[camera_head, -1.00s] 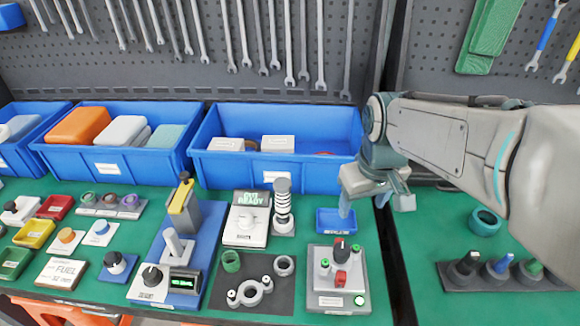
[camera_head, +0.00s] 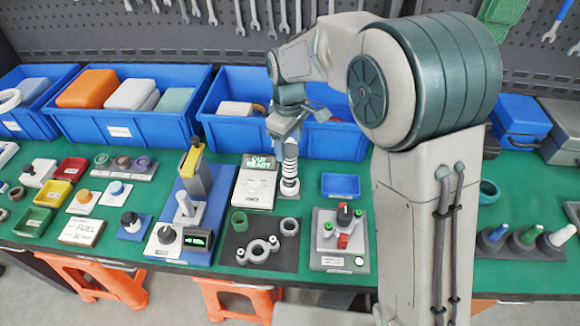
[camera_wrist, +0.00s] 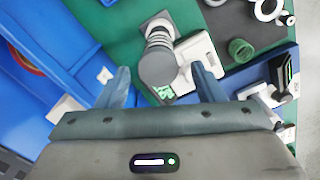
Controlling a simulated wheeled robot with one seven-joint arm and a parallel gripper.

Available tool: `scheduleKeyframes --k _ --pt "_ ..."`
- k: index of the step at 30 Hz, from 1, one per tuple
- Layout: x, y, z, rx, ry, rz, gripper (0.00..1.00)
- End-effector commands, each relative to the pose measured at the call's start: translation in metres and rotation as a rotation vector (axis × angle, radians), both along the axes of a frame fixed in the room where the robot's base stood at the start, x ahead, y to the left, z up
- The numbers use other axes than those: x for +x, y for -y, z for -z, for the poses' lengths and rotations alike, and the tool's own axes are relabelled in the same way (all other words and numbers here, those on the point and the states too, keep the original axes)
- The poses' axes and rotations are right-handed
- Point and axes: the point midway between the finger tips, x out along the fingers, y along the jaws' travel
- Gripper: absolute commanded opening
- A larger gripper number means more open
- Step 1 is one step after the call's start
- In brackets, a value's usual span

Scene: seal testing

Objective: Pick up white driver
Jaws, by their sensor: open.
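A small upright piece with a white top (camera_head: 561,235), which looks like the white driver, stands at the far right of a dark rack (camera_head: 515,251) in the head view. Blue (camera_head: 494,234) and green (camera_head: 526,235) ones stand beside it. My gripper (camera_head: 286,137) is far to its left, above a white post with dark rings (camera_head: 289,178). In the wrist view my gripper (camera_wrist: 163,86) is open and empty, with the post's grey cap (camera_wrist: 158,66) showing beyond and between the fingers. The white driver is not in the wrist view.
Blue bins (camera_head: 160,128) line the back of the green bench (camera_head: 300,208). A white device with a green display (camera_head: 256,186) stands beside the post. A grey control box (camera_head: 338,240) is at front centre. My arm hides part of the bench between this box and the rack.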

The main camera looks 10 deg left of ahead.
Motion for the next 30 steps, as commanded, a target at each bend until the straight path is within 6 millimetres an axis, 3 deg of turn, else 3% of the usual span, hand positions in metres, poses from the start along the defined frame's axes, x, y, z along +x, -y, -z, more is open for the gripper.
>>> scheduleKeyframes --k 3,10,18,26,27,30 --pt "0.0 0.0 0.016 -0.001 -0.001 0.0 0.62" --pt "0.0 0.001 0.032 -0.001 -0.002 0.0 0.62" --pt "0.001 0.002 0.07 -0.001 0.0 0.001 0.62" --pt "0.001 0.002 0.075 0.001 0.001 0.001 0.62" --pt "0.001 0.002 0.075 0.001 0.001 0.001 0.59" --pt "0.001 0.002 0.074 0.001 0.001 0.001 0.31"
